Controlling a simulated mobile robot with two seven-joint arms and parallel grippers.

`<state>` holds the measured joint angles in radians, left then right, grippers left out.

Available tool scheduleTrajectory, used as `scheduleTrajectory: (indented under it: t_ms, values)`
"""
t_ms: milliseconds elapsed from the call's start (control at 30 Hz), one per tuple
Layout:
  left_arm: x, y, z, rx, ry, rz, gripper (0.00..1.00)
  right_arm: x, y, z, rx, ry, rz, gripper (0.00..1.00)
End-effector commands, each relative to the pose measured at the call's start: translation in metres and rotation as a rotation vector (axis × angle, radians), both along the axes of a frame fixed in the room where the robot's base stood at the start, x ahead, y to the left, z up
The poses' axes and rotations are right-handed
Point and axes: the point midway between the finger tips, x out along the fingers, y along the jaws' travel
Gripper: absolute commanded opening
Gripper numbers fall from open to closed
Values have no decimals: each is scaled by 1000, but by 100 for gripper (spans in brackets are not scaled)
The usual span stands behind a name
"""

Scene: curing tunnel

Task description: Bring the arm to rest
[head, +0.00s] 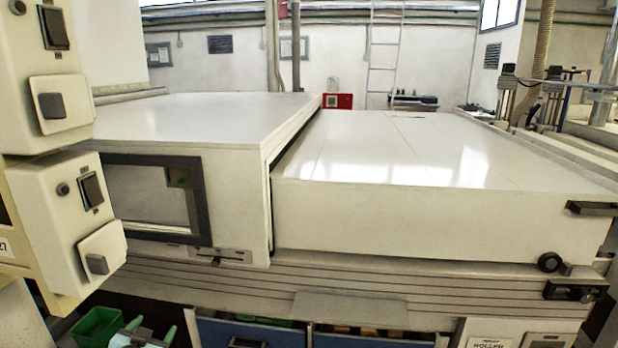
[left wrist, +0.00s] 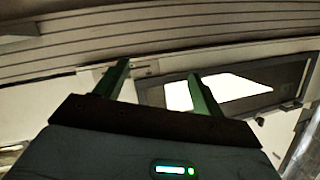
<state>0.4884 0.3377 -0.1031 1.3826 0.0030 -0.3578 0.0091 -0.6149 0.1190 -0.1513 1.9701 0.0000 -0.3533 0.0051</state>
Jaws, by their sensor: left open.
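My left gripper (head: 152,327) is low at the bottom left of the head view, in front of the pale machine. Its two green fingers stand apart. In the left wrist view the gripper (left wrist: 157,70) also shows open, with nothing held between the fingers. Beyond the fingers the wrist view shows the machine's dark-framed window (left wrist: 232,88) and ribbed strip. My right gripper is in neither view.
The curing tunnel (head: 230,200) has a dark-framed window (head: 150,195) and a long white cover (head: 440,215) at right. Switch boxes (head: 70,215) stand close at left. A green bin (head: 97,325) and blue drawers (head: 255,333) are below.

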Motion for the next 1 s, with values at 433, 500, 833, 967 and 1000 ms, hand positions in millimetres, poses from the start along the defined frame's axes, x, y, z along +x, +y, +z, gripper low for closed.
scheduleTrajectory:
  t_ms: [433,500,833,967,1000]
  values:
    - [-154,-80,-130,-96,210,-90,69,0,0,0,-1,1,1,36]
    - [-191,-95,-147,-122,251,-101,69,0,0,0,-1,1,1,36]
    - [-359,-152,-186,-252,439,-114,69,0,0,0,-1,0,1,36]
    - [-405,-165,-185,-291,492,-105,69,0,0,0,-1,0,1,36]
    - [-415,-168,-184,-298,504,-103,69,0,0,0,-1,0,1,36]
